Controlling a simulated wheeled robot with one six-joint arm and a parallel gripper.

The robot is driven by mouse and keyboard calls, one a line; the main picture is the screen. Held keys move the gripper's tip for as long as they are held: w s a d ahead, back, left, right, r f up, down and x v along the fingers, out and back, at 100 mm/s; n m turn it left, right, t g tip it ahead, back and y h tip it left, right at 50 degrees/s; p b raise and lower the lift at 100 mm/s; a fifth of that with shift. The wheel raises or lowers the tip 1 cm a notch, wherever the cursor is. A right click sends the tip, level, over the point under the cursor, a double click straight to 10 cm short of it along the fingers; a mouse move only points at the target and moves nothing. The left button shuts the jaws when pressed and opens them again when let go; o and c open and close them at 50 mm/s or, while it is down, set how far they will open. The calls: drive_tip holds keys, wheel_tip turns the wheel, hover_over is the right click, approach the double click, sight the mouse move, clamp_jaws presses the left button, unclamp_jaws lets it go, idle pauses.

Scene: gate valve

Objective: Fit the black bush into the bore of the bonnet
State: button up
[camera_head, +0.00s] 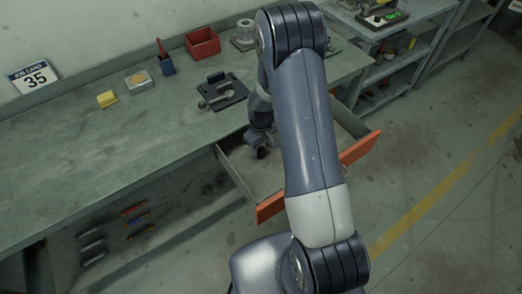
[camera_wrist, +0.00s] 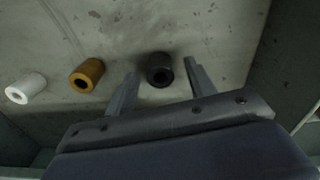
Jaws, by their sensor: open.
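The black bush (camera_wrist: 159,69) stands on the drawer floor in the wrist view, with its hole showing. My gripper (camera_wrist: 158,76) is open, with one finger to each side of the black bush. Gaps show between the fingers and the bush, and I cannot tell how far down the fingers reach. In the head view my gripper (camera_head: 259,151) is inside the open drawer, and my arm hides part of it. A grey flanged part (camera_head: 243,37) stands at the back of the bench; I cannot tell whether it is the bonnet, and no bore is clear.
A brown bush (camera_wrist: 87,75) and a white bush (camera_wrist: 27,88) lie to the left in the drawer. The drawer (camera_head: 271,207) has an orange front.

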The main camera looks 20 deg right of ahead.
drive_tip(key=shift+c, duration=0.5)
drive_tip(key=c, duration=1)
